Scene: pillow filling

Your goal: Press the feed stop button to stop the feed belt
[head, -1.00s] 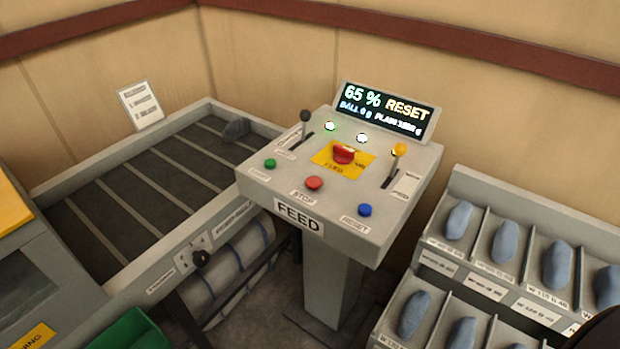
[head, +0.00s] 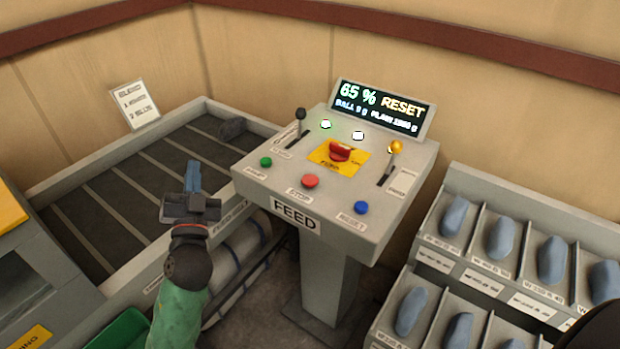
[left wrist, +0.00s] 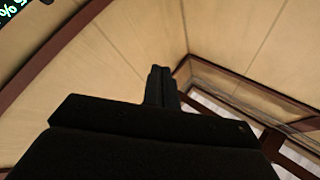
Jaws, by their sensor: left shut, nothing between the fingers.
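The feed control console (head: 345,239) stands in the middle of the head view. Its red STOP button (head: 310,181) sits on the front row, between a green button (head: 265,162) at left and a blue RESET button (head: 361,208) at right. My left gripper (head: 193,176) is left of the console, over the feed belt (head: 130,185) and its front edge. It is shut and empty, apart from the buttons. In the left wrist view the closed fingers (left wrist: 160,85) point toward the walls. My right gripper is not in view.
A red emergency button on a yellow plate (head: 339,151) and two levers, black-knobbed (head: 300,115) and yellow-knobbed (head: 396,147), are behind the STOP button. A rack of blue-grey pieces (head: 498,262) stands at right.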

